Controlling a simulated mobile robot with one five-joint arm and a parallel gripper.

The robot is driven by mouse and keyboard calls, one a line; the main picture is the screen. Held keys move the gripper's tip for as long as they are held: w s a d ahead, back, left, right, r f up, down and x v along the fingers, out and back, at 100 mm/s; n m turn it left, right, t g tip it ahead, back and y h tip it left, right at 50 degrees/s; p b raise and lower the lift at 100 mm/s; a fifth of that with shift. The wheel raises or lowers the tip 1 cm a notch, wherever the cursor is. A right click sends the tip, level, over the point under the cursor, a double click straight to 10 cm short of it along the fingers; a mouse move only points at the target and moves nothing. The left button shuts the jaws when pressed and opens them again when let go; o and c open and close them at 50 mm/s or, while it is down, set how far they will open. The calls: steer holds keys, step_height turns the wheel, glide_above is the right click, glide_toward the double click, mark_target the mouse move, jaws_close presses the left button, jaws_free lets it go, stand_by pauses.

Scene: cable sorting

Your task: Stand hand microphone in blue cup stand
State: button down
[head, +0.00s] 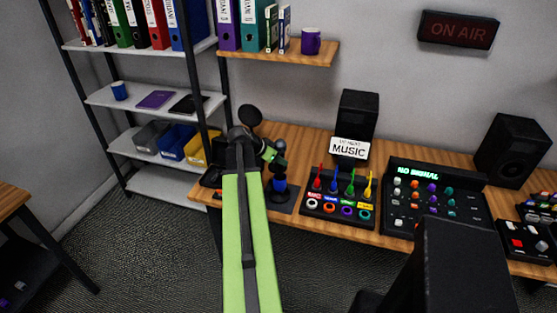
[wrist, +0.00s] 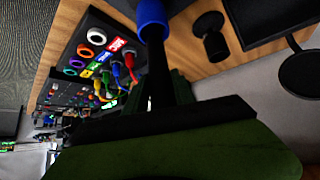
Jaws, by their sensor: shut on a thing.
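The hand microphone (head: 280,146) is upright at the end of my arm in the head view, its dark round head on top. My gripper (head: 271,155) is shut on it. The blue cup stand (head: 280,184) is directly below, on a dark square base (head: 286,198) at the desk's front left. In the wrist view, the microphone's dark handle (wrist: 160,62) runs from my gripper (wrist: 178,98) towards a blue part (wrist: 152,14) at the top edge. I cannot tell whether the handle's lower end is inside the cup or just above or in front of it.
A box with coloured plugs and rings (head: 338,197) stands close right of the cup, with a mixer (head: 435,198) beyond. A speaker (head: 358,115) and a music sign (head: 350,149) are behind. A black round disc (head: 250,115) rises behind my gripper. Shelves (head: 155,97) stand left.

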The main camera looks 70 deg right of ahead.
mark_target(278, 171)
steer(key=shift+f+b, duration=2.7)
steer(key=shift+f, duration=0.35)
steer(key=c, duration=1)
jaws_free()
steer(key=shift+o, duration=0.2)
steer(key=p+v, duration=1.3)
steer(key=v, duration=0.4)
steer(key=shift+r, duration=0.3)
steer(key=shift+a, duration=0.1)
